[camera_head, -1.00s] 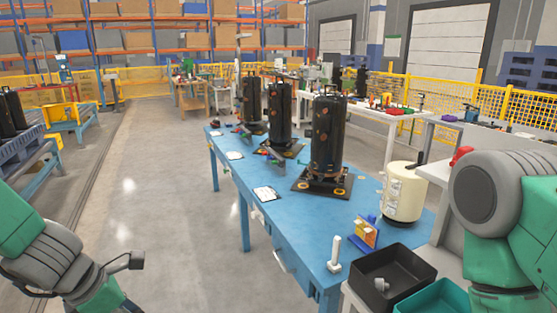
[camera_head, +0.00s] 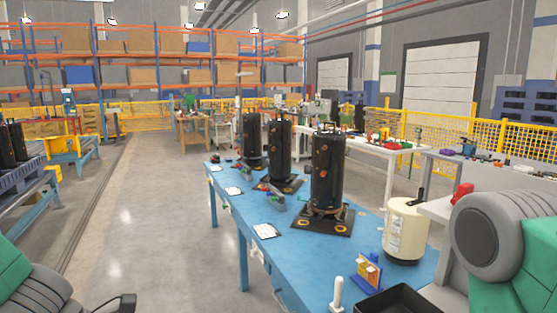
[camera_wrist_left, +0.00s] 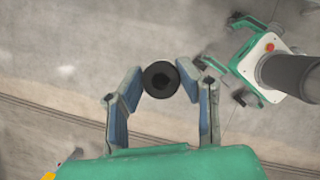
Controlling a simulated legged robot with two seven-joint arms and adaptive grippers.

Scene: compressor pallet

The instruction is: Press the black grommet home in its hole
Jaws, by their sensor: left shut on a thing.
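A black round grommet (camera_wrist_left: 161,79) with a dark centre is between the fingertips of my left gripper (camera_wrist_left: 160,82) in the left wrist view. The gripper is shut on it, above the floor. In the head view only part of my left arm shows at the bottom left, well left of the blue table. Black compressors stand on the table; the nearest compressor (camera_head: 327,172) is upright on a dark base plate (camera_head: 322,220) with orange-yellow rings at its corners. I cannot make out an empty hole at this size. My right gripper is out of frame; only its arm shows at the right.
The blue table (camera_head: 285,250) carries white cards, a cream tank (camera_head: 404,232), a small blue-and-yellow holder (camera_head: 368,272) and a white upright piece (camera_head: 337,294). A black bin (camera_head: 400,298) is at the front right. The floor (camera_head: 150,225) left of the table is clear.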

